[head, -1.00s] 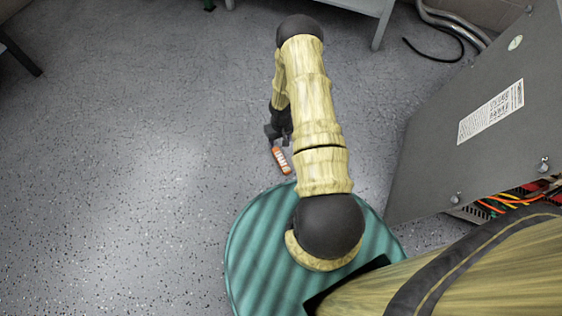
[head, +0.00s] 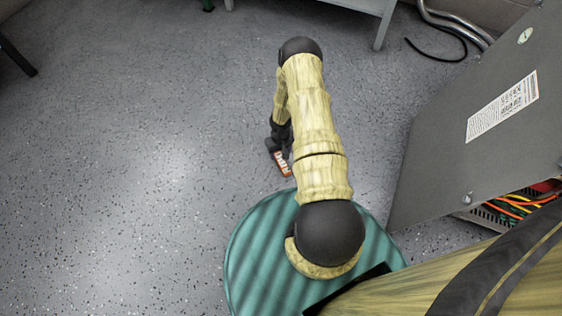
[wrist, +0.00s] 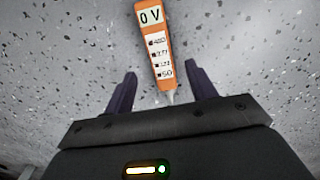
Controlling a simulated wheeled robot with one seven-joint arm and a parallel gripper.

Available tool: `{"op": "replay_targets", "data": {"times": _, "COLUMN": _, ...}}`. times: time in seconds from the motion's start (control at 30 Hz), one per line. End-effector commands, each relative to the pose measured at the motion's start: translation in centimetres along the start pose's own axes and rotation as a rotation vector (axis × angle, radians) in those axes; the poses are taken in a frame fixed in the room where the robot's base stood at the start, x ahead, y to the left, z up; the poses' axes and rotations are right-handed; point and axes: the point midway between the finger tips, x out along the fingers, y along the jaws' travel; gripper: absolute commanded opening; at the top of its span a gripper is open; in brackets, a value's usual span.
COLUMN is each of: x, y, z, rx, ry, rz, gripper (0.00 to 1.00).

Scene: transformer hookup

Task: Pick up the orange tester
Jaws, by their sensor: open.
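The orange tester (head: 282,164) lies on the speckled grey floor, just beyond my round green base in the head view. My gripper (head: 279,150) is right over or beside it there, and my arm and gripper hide part of it. In the wrist view the tester (wrist: 157,45) has a white label, a display reading "0 V" and a thin grey tip pointing toward my gripper. My gripper (wrist: 161,82) is open and empty, with one dark finger on each side of the tester's tip end. I cannot tell how high the fingers are above the floor.
A grey cabinet door (head: 470,120) stands open at the right, with colored wires (head: 515,205) below it. A table or bench leg (head: 384,25) stands at the top, near a black cable (head: 437,52).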

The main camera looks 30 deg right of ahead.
Motion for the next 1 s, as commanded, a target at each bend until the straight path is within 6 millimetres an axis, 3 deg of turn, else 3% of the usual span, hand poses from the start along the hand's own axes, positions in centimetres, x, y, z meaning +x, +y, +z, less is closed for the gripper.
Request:
{"op": "replay_targets", "data": {"times": 0.4, "x": 4.8, "y": -0.2, "z": 0.6, "rx": 0.000, "ry": -0.001, "rz": 0.000, "gripper": 0.56}}
{"op": "replay_targets", "data": {"times": 1.0, "x": 4.7, "y": -0.2, "z": 0.6, "rx": 0.001, "ry": -0.001, "rz": -0.001, "gripper": 0.56}}
